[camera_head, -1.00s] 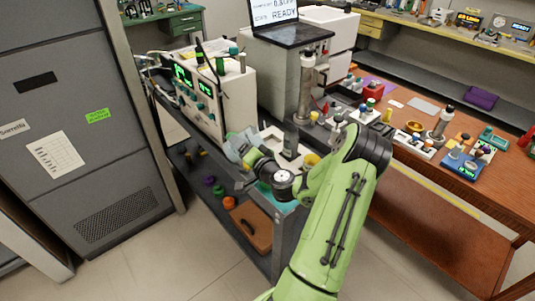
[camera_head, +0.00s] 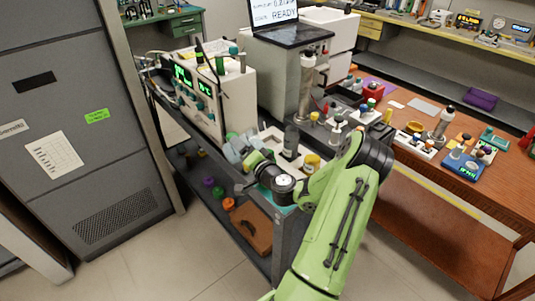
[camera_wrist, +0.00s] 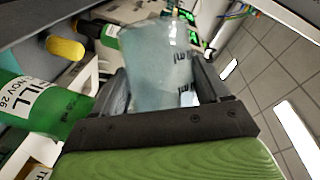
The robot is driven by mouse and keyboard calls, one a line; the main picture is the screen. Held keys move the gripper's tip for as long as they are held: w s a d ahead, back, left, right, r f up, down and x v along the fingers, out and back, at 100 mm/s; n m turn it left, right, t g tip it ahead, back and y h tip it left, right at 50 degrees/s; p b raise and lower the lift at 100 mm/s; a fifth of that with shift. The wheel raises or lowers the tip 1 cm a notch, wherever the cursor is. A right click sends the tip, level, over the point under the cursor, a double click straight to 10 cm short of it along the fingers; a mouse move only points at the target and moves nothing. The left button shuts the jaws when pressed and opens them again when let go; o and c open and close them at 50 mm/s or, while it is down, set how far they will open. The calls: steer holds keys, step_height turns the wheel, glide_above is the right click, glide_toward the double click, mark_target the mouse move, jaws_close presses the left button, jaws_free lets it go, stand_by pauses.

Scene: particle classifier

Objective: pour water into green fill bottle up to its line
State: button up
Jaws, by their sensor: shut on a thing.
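My gripper (camera_wrist: 165,95) is shut on a translucent pale-blue vessel (camera_wrist: 158,60) with dark markings. In the head view the vessel (camera_head: 235,150) looks tilted at the front edge of the bench. Its mouth and water level cannot be made out. The green fill bottle (camera_wrist: 28,108), with a white label reading FILL, is close beside the gripper at the left of the wrist view. A bit of green (camera_head: 232,135) shows behind the held vessel in the head view, possibly this bottle. Its fill line and the inside of its neck are not visible.
A white instrument (camera_head: 225,95) with green displays stands behind the gripper. A dark bottle (camera_head: 291,140) and a yellow jar (camera_head: 312,162) stand to its right. A laptop (camera_head: 285,33) sits on a grey cabinet. Coloured caps and an orange box (camera_head: 250,227) lie on the lower shelf.

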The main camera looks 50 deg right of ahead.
steer(key=shift+f, duration=0.2)
stand_by(0.3)
steer(key=shift+r+m+t, duration=0.45)
steer(key=shift+m+t, duration=0.05)
steer(key=shift+m, duration=0.4)
stand_by(1.3)
steer(key=shift+s+d+r+m, duration=0.25)
steer(key=shift+r+m, duration=0.05)
steer(key=shift+m, duration=0.2)
stand_by(1.0)
